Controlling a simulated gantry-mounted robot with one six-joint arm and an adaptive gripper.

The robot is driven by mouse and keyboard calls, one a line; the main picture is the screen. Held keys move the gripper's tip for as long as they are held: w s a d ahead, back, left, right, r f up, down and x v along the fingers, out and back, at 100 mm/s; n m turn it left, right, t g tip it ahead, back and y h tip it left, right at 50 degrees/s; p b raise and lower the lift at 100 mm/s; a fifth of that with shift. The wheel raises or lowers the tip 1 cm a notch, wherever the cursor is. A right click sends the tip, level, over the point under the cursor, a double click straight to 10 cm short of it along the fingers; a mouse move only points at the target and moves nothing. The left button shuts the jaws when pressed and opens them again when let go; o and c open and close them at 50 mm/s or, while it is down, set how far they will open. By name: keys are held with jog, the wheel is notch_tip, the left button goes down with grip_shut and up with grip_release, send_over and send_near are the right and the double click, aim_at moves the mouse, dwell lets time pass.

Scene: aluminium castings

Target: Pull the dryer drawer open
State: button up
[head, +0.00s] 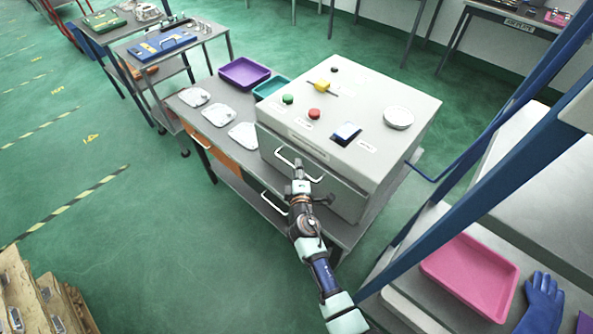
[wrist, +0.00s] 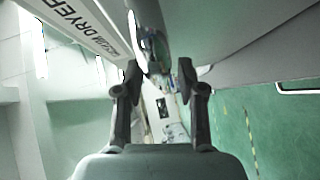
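The dryer (head: 345,135) is a light grey box on a bench, with a drawer front (head: 325,188) facing me. A pale bar handle (head: 284,158) stands out from that front. My gripper (head: 298,162) is at the handle and overlaps its middle part. In the wrist view my gripper (wrist: 160,70) has its two dark fingers apart. A shiny curved bar (wrist: 150,45), apparently the handle, shows between and just beyond the fingertips. I cannot tell whether a finger touches it. The label with "DRYER" (wrist: 70,15) runs along the upper left. The drawer appears closed.
A lower handle (head: 273,204) is on the bench below the dryer. Castings (head: 218,115), a purple tray (head: 244,72) and a teal tray (head: 270,87) lie left of the dryer. A blue frame post (head: 480,165) and pink tray (head: 470,275) are at right.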

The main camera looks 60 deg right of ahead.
jog(key=shift+w+d, duration=0.15)
jog(key=shift+d, duration=0.1)
grip_shut()
jog(key=shift+a, duration=0.15)
